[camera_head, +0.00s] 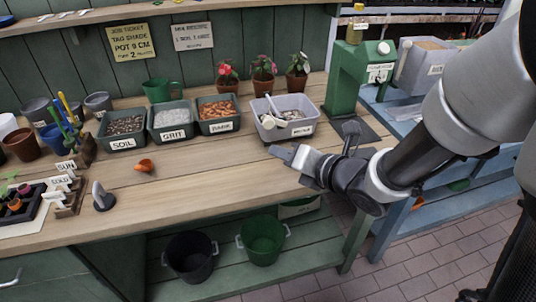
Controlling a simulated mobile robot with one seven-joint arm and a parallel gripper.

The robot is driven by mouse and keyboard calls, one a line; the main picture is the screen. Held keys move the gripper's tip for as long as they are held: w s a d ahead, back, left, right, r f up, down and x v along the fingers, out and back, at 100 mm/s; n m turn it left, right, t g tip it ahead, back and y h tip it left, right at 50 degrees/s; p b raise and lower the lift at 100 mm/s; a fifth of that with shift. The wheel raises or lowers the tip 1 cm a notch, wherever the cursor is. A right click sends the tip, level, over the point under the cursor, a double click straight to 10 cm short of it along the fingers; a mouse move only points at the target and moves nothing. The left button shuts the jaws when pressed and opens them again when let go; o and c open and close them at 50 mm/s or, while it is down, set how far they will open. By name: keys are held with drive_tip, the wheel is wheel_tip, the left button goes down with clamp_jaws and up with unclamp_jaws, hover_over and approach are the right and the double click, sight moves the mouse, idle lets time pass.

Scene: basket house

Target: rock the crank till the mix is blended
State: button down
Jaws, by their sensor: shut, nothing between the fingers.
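A pale grey-lilac tub (289,130) with a small, hard-to-read label sits on the wooden bench. It holds a light and dark mix (290,116). A white handle-like rod (272,106) sticks up at its left side; I cannot tell whether it is the crank. My gripper (280,152) is shut and empty. It points left over the bench's front part, just in front of the tub in the picture and apart from the rod. How well the mix is blended is too small to tell.
Bins labelled SOIL (122,129), GRIT (172,120) and BARK (218,114) stand left of the tub. A green press-like stand (352,75) is at the right. A terracotta scoop-like piece (145,166) lies on the bench. Flower pots (263,82) stand behind. The front middle bench is clear.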

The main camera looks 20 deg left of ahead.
drive_tip(key=x, duration=0.6)
drive_tip(key=f+x, duration=0.1)
drive_tip(key=x, duration=0.2)
drive_tip(key=shift+d+b, duration=0.2)
drive_tip(key=shift+b, duration=0.2)
drive_tip(key=w+r, duration=0.1)
drive_tip(key=w+d+r+p, duration=0.1)
drive_tip(key=r, duration=0.1)
drive_tip(key=shift+w+d, duration=0.15)
